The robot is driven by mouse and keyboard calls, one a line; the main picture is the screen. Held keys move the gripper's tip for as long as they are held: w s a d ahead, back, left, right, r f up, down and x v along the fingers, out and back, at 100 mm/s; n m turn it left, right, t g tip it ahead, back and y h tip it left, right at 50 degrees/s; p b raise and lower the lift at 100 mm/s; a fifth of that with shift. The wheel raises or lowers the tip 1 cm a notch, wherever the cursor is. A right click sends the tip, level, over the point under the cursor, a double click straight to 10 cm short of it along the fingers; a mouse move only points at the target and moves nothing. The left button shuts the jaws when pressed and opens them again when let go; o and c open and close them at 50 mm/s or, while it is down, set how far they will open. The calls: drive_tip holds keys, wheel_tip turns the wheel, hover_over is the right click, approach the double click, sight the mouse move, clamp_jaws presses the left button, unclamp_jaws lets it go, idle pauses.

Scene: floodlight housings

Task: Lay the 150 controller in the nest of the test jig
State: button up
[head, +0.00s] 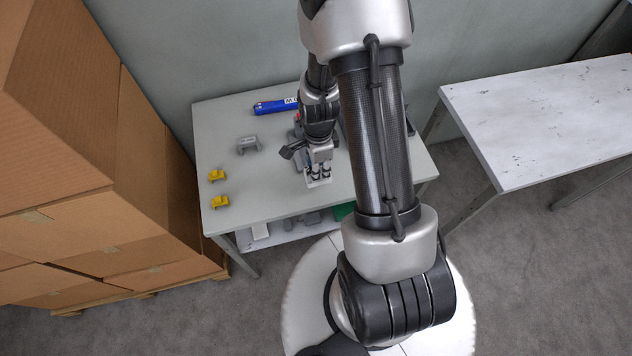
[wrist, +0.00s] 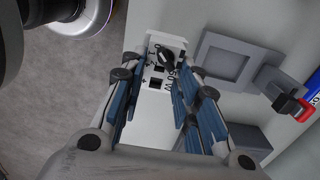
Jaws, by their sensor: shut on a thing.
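The white controller (wrist: 157,105) is between the blue-padded fingers of my gripper (wrist: 158,82) in the wrist view. Its end face shows a black socket, plus and minus marks and a printed rating that I cannot read for certain. In the head view my gripper (head: 319,170) points down over the grey table, shut on the white controller (head: 318,183). The grey test jig, with a square recessed nest (wrist: 226,64) and a red-and-black clamp handle (wrist: 296,108), lies to the right of the controller in the wrist view. My arm hides most of the jig in the head view.
On the grey table (head: 270,195) are a blue tool (head: 275,106), a grey bracket (head: 249,145) and two yellow clips (head: 217,175). Stacked cartons (head: 60,190) stand left of it. A bare white table (head: 545,120) is at right.

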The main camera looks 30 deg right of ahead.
drive_tip(key=shift+r+p, duration=1.55)
drive_tip(key=shift+r, duration=0.7)
